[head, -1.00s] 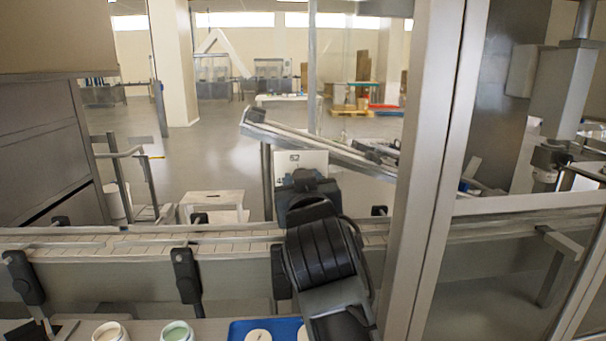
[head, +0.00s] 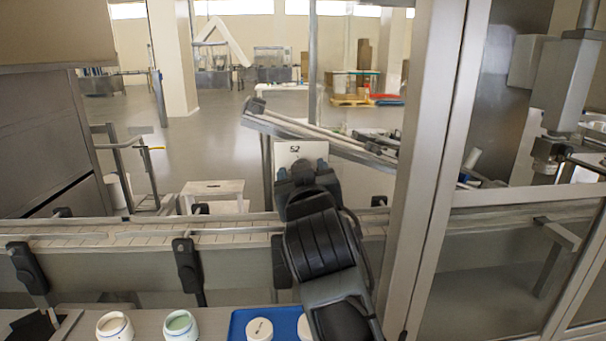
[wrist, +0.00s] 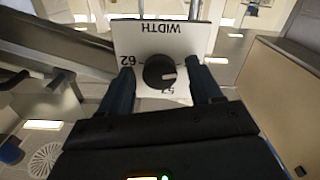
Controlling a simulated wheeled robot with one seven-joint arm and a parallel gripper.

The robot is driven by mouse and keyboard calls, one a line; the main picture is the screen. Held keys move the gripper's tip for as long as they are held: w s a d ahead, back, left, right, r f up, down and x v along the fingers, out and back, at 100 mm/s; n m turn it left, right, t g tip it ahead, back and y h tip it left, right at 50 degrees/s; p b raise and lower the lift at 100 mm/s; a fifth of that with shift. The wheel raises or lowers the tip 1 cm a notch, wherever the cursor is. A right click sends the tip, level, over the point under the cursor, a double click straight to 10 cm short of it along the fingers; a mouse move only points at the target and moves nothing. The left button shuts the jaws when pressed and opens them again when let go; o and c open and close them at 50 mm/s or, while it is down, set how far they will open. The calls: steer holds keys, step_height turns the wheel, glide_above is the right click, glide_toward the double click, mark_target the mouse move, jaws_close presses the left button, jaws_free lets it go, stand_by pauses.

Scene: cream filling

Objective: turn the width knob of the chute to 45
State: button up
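In the wrist view the panel (wrist: 190,38) appears upside down with the word WIDTH and numbers around a round black knob (wrist: 157,70). A pale mark on the knob points to the right in that view. My gripper (wrist: 162,88) is open, with one dark finger on each side of the knob. I cannot tell whether the fingers touch it. In the head view my gripper (head: 305,172) hides the knob.
A sloping chute rail (head: 330,138) runs behind the panel. A conveyor (head: 120,238) crosses in front. A metal post (head: 425,170) stands close to the right of my arm. Open jars (head: 181,324) and a blue tray (head: 237,327) are at the near edge.

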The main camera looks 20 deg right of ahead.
steer(key=shift+s, duration=0.1)
steer(key=b+v, duration=0.1)
steer(key=v, duration=0.6)
steer(key=shift+s, duration=0.3)
steer(key=shift+a+r, duration=0.1)
